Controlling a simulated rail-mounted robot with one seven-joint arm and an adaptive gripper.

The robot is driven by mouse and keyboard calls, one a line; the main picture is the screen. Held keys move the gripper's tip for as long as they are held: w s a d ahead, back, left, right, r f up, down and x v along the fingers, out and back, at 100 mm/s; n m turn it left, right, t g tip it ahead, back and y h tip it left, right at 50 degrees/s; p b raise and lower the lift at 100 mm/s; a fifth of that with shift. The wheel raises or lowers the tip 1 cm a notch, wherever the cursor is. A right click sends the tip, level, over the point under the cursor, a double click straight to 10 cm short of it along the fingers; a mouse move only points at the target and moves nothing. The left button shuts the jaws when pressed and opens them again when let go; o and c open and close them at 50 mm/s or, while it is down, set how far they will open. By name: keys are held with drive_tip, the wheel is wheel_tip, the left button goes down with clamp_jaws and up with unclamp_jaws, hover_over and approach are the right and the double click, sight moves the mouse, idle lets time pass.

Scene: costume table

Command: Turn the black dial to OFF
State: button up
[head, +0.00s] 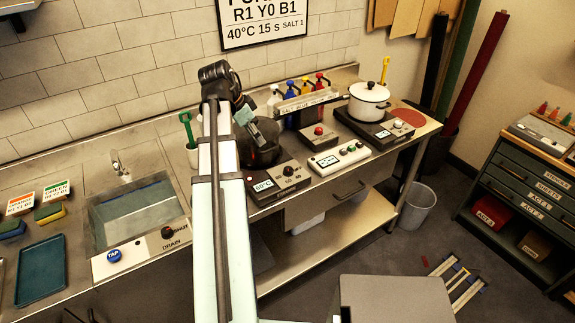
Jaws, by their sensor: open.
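A black dial (288,170) sits on the front of the near hotplate (265,188), right of a small display that reads 60°C. Small white marks surround it; I cannot tell which mark it points at. A dark pot (262,157) stands on this hotplate. My gripper (260,136) is open above the pot, behind and left of the dial and apart from it. Another hotplate (360,128) under a white lidded pot (369,100) also has a small dark dial (383,134). A red-and-black knob (168,232) is at the sink's drain panel.
My arm crosses the middle of the view. A white button panel (340,158) and a box with a red button (319,136) stand right of the near hotplate. Several colored bottles (306,88) stand behind. The sink (133,212) is left. A wall sign (264,20) reads 40°C.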

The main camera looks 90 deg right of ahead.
sight(288, 169)
drive_tip(key=shift+m, duration=0.6)
drive_tip(key=s+p+x, duration=0.1)
drive_tip(key=x, duration=0.5)
drive_tip(key=s+p+x, duration=0.1)
drive_tip(key=p+x, duration=0.1)
drive_tip(key=x, duration=0.4)
drive_tip(key=s+r+p+x, duration=0.1)
drive_tip(key=p+x, duration=0.1)
drive_tip(key=x, duration=0.3)
drive_tip(key=shift+s+a+f, duration=0.1)
drive_tip(key=shift+s+f, duration=0.1)
drive_tip(key=shift+f, duration=0.15)
clamp_jaws()
